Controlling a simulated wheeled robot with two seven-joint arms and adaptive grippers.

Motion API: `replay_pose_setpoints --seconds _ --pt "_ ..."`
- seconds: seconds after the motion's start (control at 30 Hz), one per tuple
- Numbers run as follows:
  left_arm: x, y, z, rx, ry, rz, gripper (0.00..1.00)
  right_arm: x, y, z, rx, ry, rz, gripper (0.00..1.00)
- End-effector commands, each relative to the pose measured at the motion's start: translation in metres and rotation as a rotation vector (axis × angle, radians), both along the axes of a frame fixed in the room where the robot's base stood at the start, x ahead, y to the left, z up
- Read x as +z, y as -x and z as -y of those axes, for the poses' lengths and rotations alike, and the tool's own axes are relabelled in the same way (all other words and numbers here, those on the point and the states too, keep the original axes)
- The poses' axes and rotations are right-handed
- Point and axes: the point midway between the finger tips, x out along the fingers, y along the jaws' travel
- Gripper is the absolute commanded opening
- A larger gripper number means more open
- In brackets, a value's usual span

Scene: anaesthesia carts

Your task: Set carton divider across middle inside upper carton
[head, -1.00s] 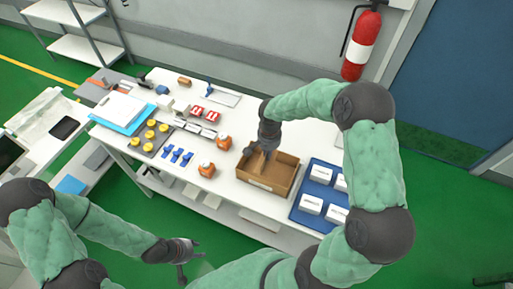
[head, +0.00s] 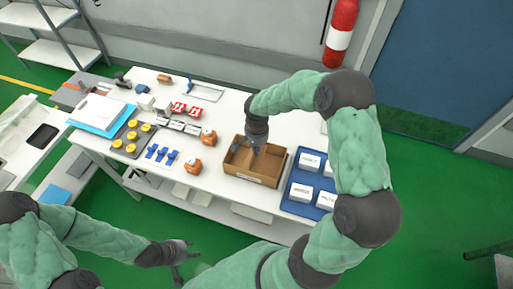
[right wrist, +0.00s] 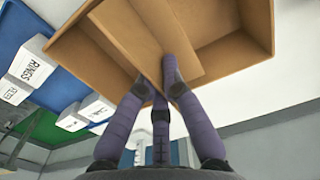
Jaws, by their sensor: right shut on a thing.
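The open brown carton (head: 252,181) stands on the white table, left of the blue mat. My right gripper (head: 256,149) reaches down into it from above. In the right wrist view its fingers (right wrist: 166,88) are shut on the brown carton divider (right wrist: 150,35), a flat panel lying diagonally in the picture, across the carton's opening (right wrist: 262,20). Free space shows on both sides of the divider. Whether its lower edge touches the carton floor is hidden. My left gripper (head: 186,263) is open and empty, in front of the table and away from the carton.
White labelled boxes (head: 301,191) stand on the blue mat (head: 290,208) right of the carton. Orange items (head: 193,167), blue clips (head: 162,154) and a tray of yellow-topped items (head: 131,146) lie to its left. Red-and-white packs (head: 186,109) lie behind these.

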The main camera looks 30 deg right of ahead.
Motion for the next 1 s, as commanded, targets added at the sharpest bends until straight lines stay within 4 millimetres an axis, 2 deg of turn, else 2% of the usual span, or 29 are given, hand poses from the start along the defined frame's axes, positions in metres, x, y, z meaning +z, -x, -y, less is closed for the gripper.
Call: replay_pose_setpoints --seconds 0.03,0.6,1.0 --pt "-0.007 0.000 0.000 0.000 0.000 0.000 0.40 -0.008 0.000 0.000 0.000 0.000 0.000 0.00" --pt "-0.047 0.000 0.000 0.000 0.000 0.000 0.40 -0.056 0.000 0.000 0.000 0.000 0.000 0.00" --pt "-0.052 0.000 0.000 0.000 0.000 0.000 0.40 -0.063 0.000 0.000 0.000 -0.001 0.001 0.00"
